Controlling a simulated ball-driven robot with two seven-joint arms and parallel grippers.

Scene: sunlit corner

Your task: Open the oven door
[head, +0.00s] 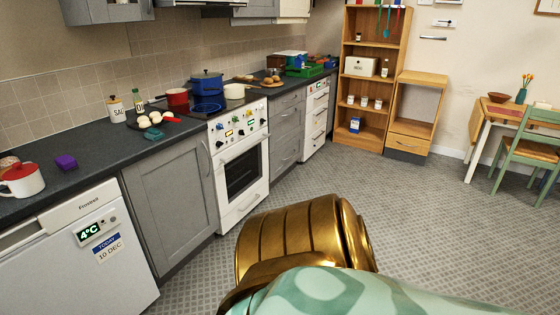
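The white oven (226,137) stands in the counter row left of centre, with a panel of knobs along its front top. Its door (231,208) has a dark glass window (243,172) and looks shut, upright and flush with the front. A pale handle bar seems to run along the door's top edge, but it is too small to make out clearly. Neither of my grippers shows in the head view.
A grey cupboard (172,201) and a white fridge (75,270) stand left of the oven; grey drawers (286,133) stand right. A red pot (177,98) and blue pot (207,85) sit on top. Patterned floor (420,215) is clear towards a shelf (375,60) and table (484,130).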

